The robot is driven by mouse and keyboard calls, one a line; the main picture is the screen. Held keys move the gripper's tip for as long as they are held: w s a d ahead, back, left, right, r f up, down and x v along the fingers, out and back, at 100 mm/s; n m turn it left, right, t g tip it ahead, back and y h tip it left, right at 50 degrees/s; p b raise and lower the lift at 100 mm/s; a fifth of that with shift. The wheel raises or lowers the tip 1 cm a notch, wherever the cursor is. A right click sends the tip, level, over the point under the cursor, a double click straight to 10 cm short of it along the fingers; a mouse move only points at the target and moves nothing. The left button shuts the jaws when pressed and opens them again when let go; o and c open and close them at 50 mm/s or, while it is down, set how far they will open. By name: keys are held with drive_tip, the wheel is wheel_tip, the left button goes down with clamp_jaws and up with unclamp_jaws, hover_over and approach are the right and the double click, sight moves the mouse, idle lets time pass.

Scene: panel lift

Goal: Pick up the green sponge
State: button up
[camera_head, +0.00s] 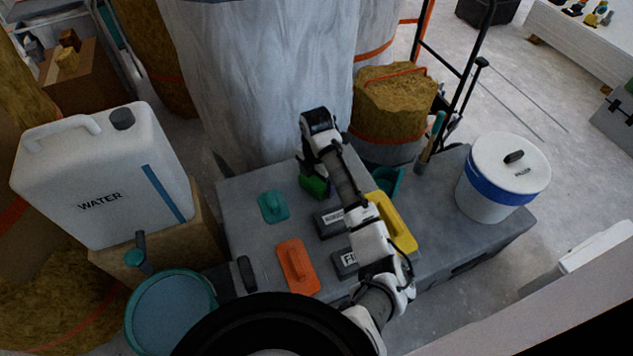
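The green sponge (316,187) sits on the grey table (245,240), near its back edge and left of my arm. My arm reaches up from the bottom, and its wrist bends down over the sponge. My gripper (311,174) is a dark shape right at the sponge's upper side, partly hidden by the wrist. I cannot tell whether the fingers are around the sponge, or whether they are open or shut. Part of the sponge is hidden by the gripper.
A teal float (273,206), an orange float (297,266), dark labelled blocks (331,222) and a yellow tool (398,226) lie around my arm. A white filler bucket (490,185) stands right, a water canister (105,180) left. A wrapped column (265,75) rises close behind.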

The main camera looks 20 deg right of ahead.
drive_tip(key=c, duration=0.4)
drive_tip(key=shift+r, duration=0.1)
wheel_tip(320, 180, up, 20)
drive_tip(key=p, duration=0.2)
drive_tip(key=shift+p, duration=0.35)
